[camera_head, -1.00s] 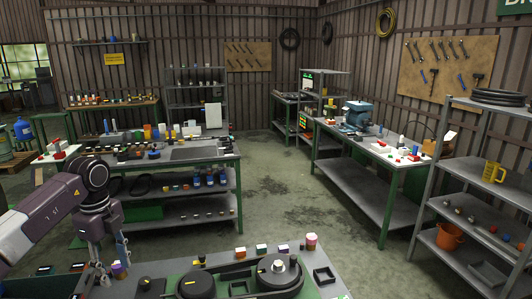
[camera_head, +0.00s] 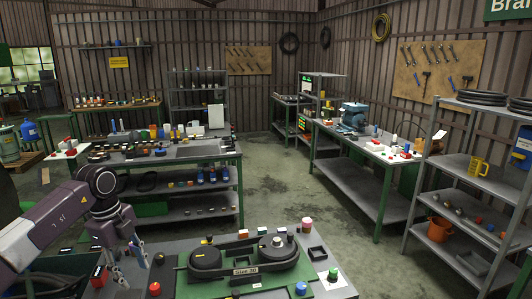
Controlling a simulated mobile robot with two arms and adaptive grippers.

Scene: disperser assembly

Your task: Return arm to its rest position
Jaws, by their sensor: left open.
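My left arm comes in from the left, and its gripper (camera_head: 137,256) points down above the left part of the near bench (camera_head: 345,283). The gripper is open, with nothing seen between its fingers. On the bench, a green mat (camera_head: 225,285) bears the disperser assembly: a black round part (camera_head: 205,258) at left and a black round part with a light metal top (camera_head: 277,245) at right, joined by a dark base with a label plate (camera_head: 246,270). The gripper is left of this assembly and apart from it. My right gripper is not in view.
Small parts stand around the mat, among them a red-topped jar (camera_head: 307,225), a black square tray (camera_head: 318,254), a blue knob (camera_head: 301,288) and a red knob (camera_head: 155,288). Behind are a green-framed workbench (camera_head: 240,180) and a grey shelf (camera_head: 465,165) at right. Open floor lies between.

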